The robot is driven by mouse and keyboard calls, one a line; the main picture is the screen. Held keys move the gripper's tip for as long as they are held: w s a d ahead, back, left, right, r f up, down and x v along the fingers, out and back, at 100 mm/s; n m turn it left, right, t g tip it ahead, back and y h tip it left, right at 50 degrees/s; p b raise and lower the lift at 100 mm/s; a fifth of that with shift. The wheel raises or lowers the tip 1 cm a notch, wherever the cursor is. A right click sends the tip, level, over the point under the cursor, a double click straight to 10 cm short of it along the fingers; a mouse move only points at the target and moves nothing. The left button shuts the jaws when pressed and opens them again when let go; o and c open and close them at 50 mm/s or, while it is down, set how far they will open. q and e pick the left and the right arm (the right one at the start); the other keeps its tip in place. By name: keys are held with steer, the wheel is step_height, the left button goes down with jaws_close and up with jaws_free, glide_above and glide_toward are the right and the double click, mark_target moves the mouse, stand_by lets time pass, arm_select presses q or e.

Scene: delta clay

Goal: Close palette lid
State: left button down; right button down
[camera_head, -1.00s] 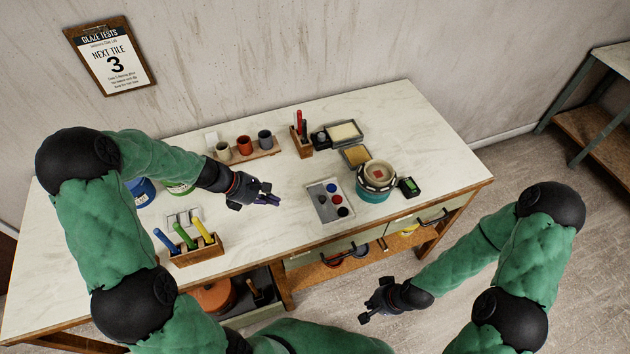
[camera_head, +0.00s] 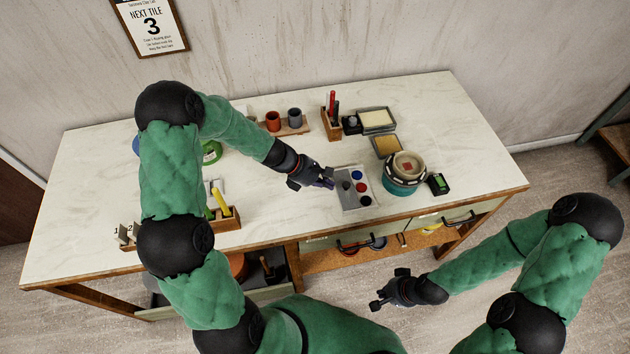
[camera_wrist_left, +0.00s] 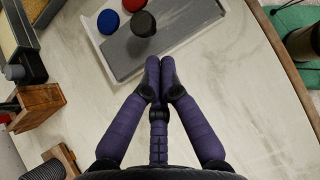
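The palette (camera_head: 348,206) is a pale flat tray near the front of the table. A grey panel (camera_head: 343,184), likely its lid, covers its left side. Blue, red and black round paints show along its right side. Contact is unclear. My right gripper (camera_head: 384,289) hangs in front of the table, fingers apart and empty.
Right of the palette stand a teal round pot (camera_head: 404,175) and a small black-green box (camera_head: 438,183). Behind are a sponge tray (camera_head: 387,146) and a wooden tool holder (camera_head: 331,124).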

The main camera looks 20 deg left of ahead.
mark_target(351, 187)
arm_select(q)
steer(key=shift+w+d+f, duration=0.15)
steer(key=shift+w+d, duration=0.2)
steer(key=shift+d, duration=0.45)
steer(key=w+d, duration=0.2)
steer(key=d, duration=0.1)
steer(key=w+d, duration=0.1)
steer(key=d, duration=0.1)
steer(key=shift+w+d+p, duration=0.15)
steer(key=shift+w+p, duration=0.1)
steer(key=shift+p, duration=0.05)
